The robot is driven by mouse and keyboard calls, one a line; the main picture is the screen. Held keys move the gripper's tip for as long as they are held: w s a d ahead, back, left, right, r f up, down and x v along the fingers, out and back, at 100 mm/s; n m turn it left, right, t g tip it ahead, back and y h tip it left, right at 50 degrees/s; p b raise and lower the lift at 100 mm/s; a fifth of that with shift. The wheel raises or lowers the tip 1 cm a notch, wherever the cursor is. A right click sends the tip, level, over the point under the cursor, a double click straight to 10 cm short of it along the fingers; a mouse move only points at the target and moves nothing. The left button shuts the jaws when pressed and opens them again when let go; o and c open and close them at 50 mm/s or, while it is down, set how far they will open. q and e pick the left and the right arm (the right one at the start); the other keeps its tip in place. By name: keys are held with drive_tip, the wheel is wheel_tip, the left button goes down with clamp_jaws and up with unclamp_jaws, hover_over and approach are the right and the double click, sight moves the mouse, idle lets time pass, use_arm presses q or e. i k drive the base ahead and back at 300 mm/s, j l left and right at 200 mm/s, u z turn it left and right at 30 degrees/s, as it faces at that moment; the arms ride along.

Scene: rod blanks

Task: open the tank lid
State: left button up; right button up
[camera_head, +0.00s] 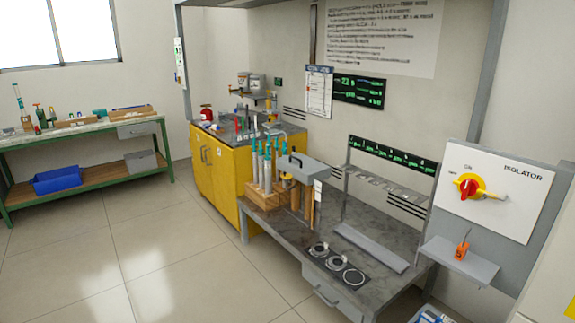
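A grey box-like piece with a dark handle on top (314,172) stands on the grey bench, just right of several upright tubes with teal tops (266,170). It may be the tank lid, but I cannot tell for certain. It looks closed from here, and what lies beneath it is mostly hidden by the tubes and wooden parts. Neither of my grippers is in view.
The grey bench (300,225) holds several dark round fittings (335,262) and a flat grey bar (371,247). A yellow cabinet (218,172) stands behind left. An isolator panel (500,192) is at right. The floor (150,250) at left is clear.

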sight(307, 170)
drive_tip(key=i+j+u, duration=0.2)
drive_tip(key=i, duration=1.55)
